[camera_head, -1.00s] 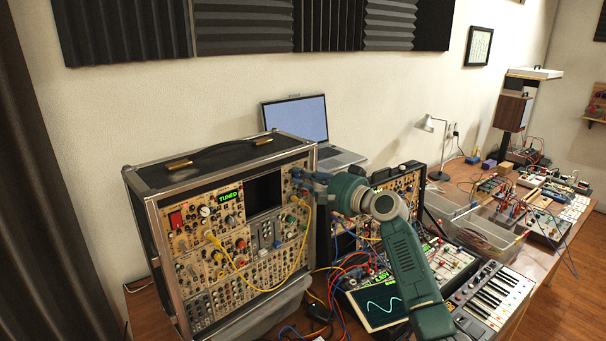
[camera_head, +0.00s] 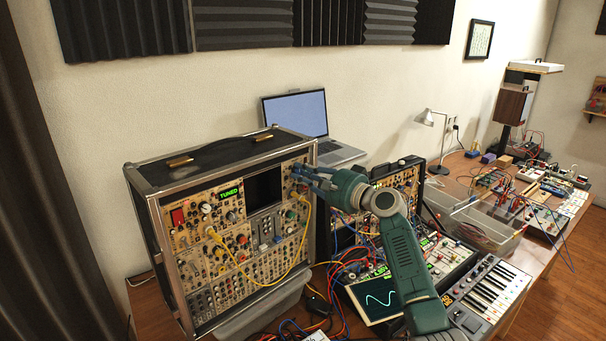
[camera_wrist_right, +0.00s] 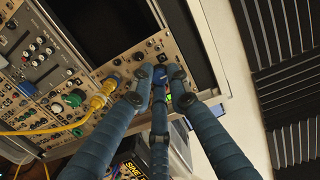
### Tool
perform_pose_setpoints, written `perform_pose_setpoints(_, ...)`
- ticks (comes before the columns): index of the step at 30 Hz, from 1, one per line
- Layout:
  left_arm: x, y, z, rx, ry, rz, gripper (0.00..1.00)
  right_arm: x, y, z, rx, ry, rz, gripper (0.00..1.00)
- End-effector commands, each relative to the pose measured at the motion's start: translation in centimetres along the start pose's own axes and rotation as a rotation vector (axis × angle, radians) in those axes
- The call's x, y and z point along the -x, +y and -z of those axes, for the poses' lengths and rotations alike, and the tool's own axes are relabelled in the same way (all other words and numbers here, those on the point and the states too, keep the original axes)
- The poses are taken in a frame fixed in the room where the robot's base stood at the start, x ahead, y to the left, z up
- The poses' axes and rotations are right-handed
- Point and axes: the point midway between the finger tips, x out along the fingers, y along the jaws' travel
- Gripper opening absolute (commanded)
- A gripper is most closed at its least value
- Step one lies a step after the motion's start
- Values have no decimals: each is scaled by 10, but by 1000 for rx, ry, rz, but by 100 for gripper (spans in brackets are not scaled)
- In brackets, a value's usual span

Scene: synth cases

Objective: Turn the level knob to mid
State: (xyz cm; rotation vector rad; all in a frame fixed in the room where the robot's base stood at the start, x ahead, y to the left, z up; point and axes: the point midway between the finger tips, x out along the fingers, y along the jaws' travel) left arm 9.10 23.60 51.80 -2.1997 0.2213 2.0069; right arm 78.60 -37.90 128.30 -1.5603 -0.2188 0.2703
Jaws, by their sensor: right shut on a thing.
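My right gripper (camera_head: 297,171) reaches the upper right corner of the synth case's front panel (camera_head: 205,195). Its blue fingers show from behind in the right wrist view (camera_wrist_right: 158,78), closed together at the tan panel strip (camera_wrist_right: 130,60) beside the case's metal edge. They are shut on a small knob there, which the fingertips mostly hide. Its pointer and any level markings cannot be read. A small green light or label shows just beside the fingertips. My left gripper is not in view.
A yellow patch cable (camera_head: 304,240) plugs in just below the gripper, with its yellow plug (camera_wrist_right: 100,97) close to the fingers. A dark screen (camera_head: 264,189) sits left of them. A laptop (camera_head: 297,117) stands behind the case. A second module rack (camera_head: 400,180) stands to the right.

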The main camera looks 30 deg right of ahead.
Motion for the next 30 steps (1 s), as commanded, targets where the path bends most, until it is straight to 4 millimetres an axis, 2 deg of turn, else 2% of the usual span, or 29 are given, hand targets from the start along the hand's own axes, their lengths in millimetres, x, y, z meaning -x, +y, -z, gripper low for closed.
perform_pose_setpoints(2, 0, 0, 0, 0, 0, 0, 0, 1, -2, 2, 1, 5, 4, 0)
perform_pose_setpoints(3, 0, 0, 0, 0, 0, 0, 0, 1, -2, 2, 2, 5, 3, 22)
perform_pose_setpoints(5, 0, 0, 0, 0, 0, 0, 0, 1, -2, 2, 2, 5, 3, 34)
perform_pose_setpoints(13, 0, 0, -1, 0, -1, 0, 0, 0, 0, 1, 1, 2, 1, 35)
perform_pose_setpoints(17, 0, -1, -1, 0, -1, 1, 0, 7, 1, 1, 2, 2, 0, 35)
perform_pose_setpoints(20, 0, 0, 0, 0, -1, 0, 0, 22, 1, 2, 4, 4, 0, 35)
perform_pose_setpoints(30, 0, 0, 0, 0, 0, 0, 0, 93, 1, 2, 4, 4, -1, 35)
